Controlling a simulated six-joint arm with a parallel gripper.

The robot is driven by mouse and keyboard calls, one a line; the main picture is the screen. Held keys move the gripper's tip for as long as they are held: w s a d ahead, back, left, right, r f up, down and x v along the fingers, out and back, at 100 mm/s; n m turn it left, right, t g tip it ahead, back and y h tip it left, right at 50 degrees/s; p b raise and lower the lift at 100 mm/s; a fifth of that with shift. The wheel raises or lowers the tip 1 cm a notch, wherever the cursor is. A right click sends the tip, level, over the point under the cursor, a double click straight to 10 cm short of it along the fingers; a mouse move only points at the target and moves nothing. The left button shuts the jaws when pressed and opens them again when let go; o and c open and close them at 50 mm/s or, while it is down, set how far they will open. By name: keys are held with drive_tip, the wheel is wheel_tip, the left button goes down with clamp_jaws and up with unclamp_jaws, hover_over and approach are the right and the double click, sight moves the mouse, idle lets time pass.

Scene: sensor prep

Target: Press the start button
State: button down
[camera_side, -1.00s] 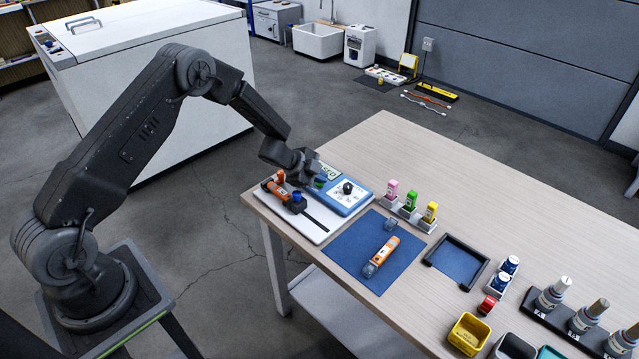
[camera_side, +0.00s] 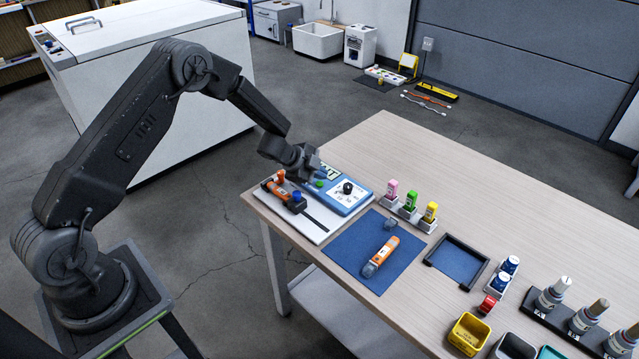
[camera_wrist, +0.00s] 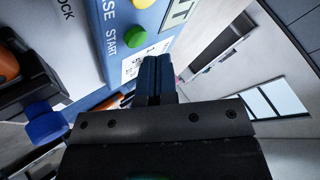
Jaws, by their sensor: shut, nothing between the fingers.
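The start button is a green round button (camera_side: 319,184) on the blue control panel (camera_side: 350,206) at the left end of the table. In the wrist view the green button (camera_wrist: 137,38) is beside the printed word START. My gripper (camera_wrist: 155,62) is shut and empty, its blue fingertips close together. In the wrist view the fingertips appear below and right of the button, apart from it. In the side view my gripper is just above and left of the green button; its fingertips are hard to make out there.
A yellow button (camera_wrist: 143,3) is next to the green one. A black knob (camera_side: 347,187) stands on the panel's right part. A white board (camera_side: 313,233) with an orange tool and a blue knob (camera_wrist: 45,122) lies in front. A blue mat (camera_side: 345,255) is to the right.

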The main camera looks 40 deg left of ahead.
sight(320, 185)
drive_tip(key=shift+r, duration=2.5)
drive_tip(key=shift+r, duration=0.35)
drive_tip(key=s+r+n+t+y, duration=0.1)
drive_tip(key=s+r+n+y, duration=0.3)
drive_tip(key=r, duration=0.7)
drive_tip(key=s+r+n+t+y, duration=0.1)
drive_tip(key=s+r+n+y, duration=0.4)
drive_tip(key=r, duration=0.6)
drive_tip(key=s+d+r+n+g+h, duration=0.1)
drive_tip(key=s+d, duration=0.2)
drive_tip(key=s, duration=0.6)
drive_tip(key=s+d+n+g+h, duration=0.2)
drive_tip(key=s, duration=0.7)
drive_tip(key=s+d+r+n+g+h, duration=0.1)
drive_tip(key=s+d+h, duration=0.1)
drive_tip(key=s, duration=0.7)
drive_tip(key=shift+d+r+n+g, duration=0.3)
drive_tip(key=shift+d+n+g, duration=0.1)
drive_tip(key=shift+d, duration=0.4)
